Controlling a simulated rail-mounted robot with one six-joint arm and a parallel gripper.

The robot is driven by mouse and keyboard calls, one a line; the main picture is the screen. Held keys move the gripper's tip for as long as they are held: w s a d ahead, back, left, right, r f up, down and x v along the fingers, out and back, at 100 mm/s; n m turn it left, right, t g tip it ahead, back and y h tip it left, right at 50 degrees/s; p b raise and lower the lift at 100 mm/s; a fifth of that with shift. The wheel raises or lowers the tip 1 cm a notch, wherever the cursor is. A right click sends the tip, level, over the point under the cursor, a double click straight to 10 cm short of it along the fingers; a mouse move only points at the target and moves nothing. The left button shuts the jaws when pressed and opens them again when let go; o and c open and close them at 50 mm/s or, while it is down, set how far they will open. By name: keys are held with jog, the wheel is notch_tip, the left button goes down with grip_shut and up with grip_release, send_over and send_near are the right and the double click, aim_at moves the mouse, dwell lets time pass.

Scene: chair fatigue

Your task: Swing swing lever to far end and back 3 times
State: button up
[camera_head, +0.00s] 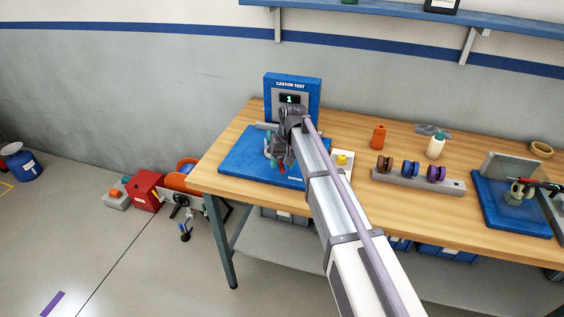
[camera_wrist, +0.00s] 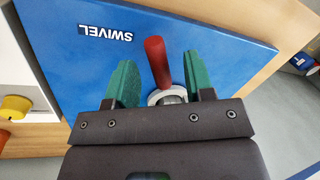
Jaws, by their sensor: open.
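The swing lever's red handle (camera_wrist: 156,62) shows in the wrist view, rising from a pale round mount on the blue base board (camera_wrist: 215,50), which is labelled SWIVEL. My gripper (camera_wrist: 159,72) is open, with one green finger on each side of the red handle and a visible gap on both sides. In the head view, my gripper (camera_head: 279,157) is low over the blue test stand (camera_head: 235,152), with a little red of the handle (camera_head: 282,169) showing beside it. The stand's upright panel (camera_head: 293,80) has a display that reads 1. My arm hides part of the stand.
On the wooden table (camera_head: 330,207), right of my arm, are an orange bottle (camera_head: 378,136), a white bottle (camera_head: 435,147), a grey rack (camera_head: 410,180) with coloured spools and another blue fixture (camera_head: 505,215). A yellow knob (camera_wrist: 15,107) shows at the left of the wrist view.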

notch_tip(320, 180, up, 10)
jog(key=d+p, duration=0.2)
jog(key=p, duration=0.8)
jog(key=shift+w+r, duration=0.2)
jog(key=shift+r, duration=0.05)
jog(key=shift+f, duration=0.1)
jog(key=f+b, duration=0.3)
jog(key=a+f+b, duration=0.1)
jog(key=f+b, duration=0.3)
jog(key=a+f+b, duration=0.1)
jog(key=f+b, duration=0.3)
jog(key=shift+r, duration=0.2)
grip_shut()
